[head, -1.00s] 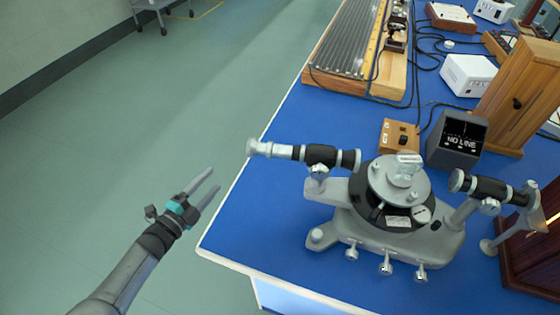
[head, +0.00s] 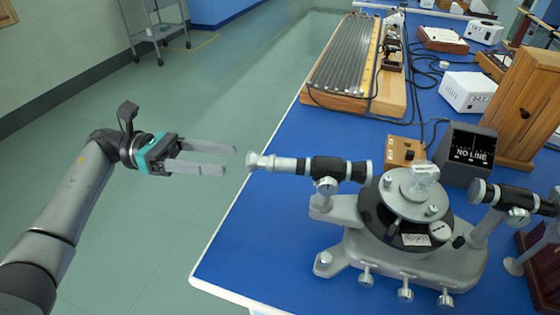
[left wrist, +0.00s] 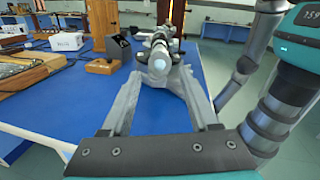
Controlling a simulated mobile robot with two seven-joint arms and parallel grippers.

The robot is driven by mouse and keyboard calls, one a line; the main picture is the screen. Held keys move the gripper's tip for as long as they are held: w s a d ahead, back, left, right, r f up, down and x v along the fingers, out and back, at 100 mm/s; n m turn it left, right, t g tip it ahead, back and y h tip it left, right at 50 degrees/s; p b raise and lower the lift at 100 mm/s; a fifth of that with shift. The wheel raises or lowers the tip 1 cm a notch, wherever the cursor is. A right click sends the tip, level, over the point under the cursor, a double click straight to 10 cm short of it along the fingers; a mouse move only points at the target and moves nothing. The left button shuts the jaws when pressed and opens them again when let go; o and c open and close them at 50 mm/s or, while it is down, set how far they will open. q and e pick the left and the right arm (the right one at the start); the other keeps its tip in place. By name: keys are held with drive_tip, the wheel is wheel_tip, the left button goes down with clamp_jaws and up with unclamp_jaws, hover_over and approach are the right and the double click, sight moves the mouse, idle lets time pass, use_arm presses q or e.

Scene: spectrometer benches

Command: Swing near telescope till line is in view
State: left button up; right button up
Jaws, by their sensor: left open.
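The near telescope (head: 338,170) is a black and silver tube on the left side of the grey spectrometer (head: 405,240). Its eyepiece end points left, past the bench edge. My left gripper (head: 230,161) is open and empty, just left of the eyepiece and apart from it. In the left wrist view the telescope (left wrist: 158,58) lies ahead, between the two open fingers (left wrist: 165,118). A glass prism (head: 424,178) stands on the round table on top. A dark display box (head: 468,152) behind reads "NO LINE". My right gripper is not in view.
A small wooden switch box (head: 405,151) and a tall wooden cabinet (head: 520,108) stand behind the spectrometer. A second tube (head: 512,197) is on its right. A long grooved wooden apparatus (head: 345,65) lies farther back.

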sight(280, 165)
use_arm(q)
drive_tip(key=d, duration=0.3)
drive_tip(key=s+d, duration=0.1)
drive_tip(key=d, duration=0.6)
drive_tip(key=shift+s+p, duration=0.15)
drive_tip(key=shift+p, duration=0.25)
drive_tip(key=shift+d, duration=0.65)
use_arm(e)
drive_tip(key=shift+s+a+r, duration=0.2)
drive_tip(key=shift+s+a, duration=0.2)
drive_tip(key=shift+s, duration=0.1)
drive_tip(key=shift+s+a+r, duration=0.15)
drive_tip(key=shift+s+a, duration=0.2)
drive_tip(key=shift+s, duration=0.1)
use_arm(q)
drive_tip(key=shift+c, duration=0.4)
clamp_jaws()
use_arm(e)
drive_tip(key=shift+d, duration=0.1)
